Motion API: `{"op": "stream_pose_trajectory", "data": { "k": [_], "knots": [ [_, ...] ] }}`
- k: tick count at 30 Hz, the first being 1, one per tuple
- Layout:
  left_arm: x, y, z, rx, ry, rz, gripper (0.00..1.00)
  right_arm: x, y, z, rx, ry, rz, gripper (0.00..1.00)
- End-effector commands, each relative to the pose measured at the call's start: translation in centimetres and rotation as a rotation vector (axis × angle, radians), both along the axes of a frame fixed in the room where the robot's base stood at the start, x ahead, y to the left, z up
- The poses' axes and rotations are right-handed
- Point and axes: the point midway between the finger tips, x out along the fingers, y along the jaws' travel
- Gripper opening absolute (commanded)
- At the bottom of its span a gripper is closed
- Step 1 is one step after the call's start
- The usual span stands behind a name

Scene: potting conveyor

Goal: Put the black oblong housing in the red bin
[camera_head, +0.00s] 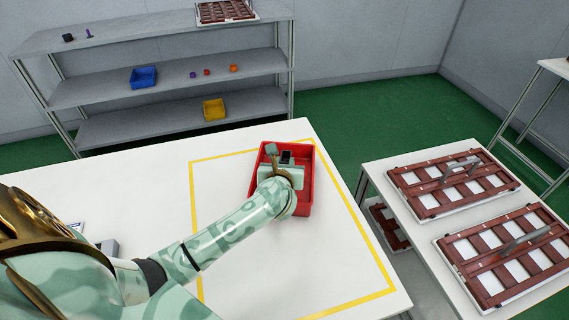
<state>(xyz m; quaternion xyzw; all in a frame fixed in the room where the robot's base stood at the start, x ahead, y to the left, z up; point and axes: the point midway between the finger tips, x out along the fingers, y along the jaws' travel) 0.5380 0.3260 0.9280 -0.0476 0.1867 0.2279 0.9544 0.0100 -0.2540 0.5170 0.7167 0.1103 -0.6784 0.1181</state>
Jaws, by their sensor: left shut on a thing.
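The red bin (308,184) stands on the white table inside a yellow outlined area. My left arm reaches in from the left, and my left gripper (282,155) is over the far part of the bin. The gripper is shut on a small black housing (287,157), which shows between the fingers, within the outline of the bin. I cannot tell whether the housing touches the bin floor. The wrist hides the near left part of the bin. My right gripper is not in view.
The white table (330,270) is clear around the bin. A grey object (108,246) lies beside my arm. A side table at right holds brown framed trays (455,183). Shelves behind hold a blue bin (143,77), a yellow bin (214,109) and small parts.

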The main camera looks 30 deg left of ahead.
Motion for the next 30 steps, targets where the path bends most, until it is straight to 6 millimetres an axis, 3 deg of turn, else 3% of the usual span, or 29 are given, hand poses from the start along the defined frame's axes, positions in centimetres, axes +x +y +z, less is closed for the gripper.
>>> {"op": "stream_pose_trajectory", "data": {
  "k": [12, 13, 15, 23, 28, 30],
  "knots": [
    [0.0, 0.0, -1.1, 0.0, 0.001, 0.0, 0.03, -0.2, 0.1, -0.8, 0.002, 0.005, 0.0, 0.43],
    [0.0, 0.0, -1.1, 0.0, 0.001, 0.0, 0.27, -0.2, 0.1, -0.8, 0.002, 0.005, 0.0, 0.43],
    [0.0, 0.0, -1.1, 0.0, 0.001, 0.0, 0.46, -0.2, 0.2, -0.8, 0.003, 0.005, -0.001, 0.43],
    [0.0, 0.0, -1.1, 0.0, 0.001, 0.0, 0.46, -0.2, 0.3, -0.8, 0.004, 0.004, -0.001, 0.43],
    [0.0, 0.0, 0.9, 0.001, -0.003, 0.0, 0.46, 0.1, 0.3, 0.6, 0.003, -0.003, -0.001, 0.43],
    [-1.4, -0.7, 0.9, -0.003, 0.002, -0.001, 0.46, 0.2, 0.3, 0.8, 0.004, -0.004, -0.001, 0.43]
  ]
}}
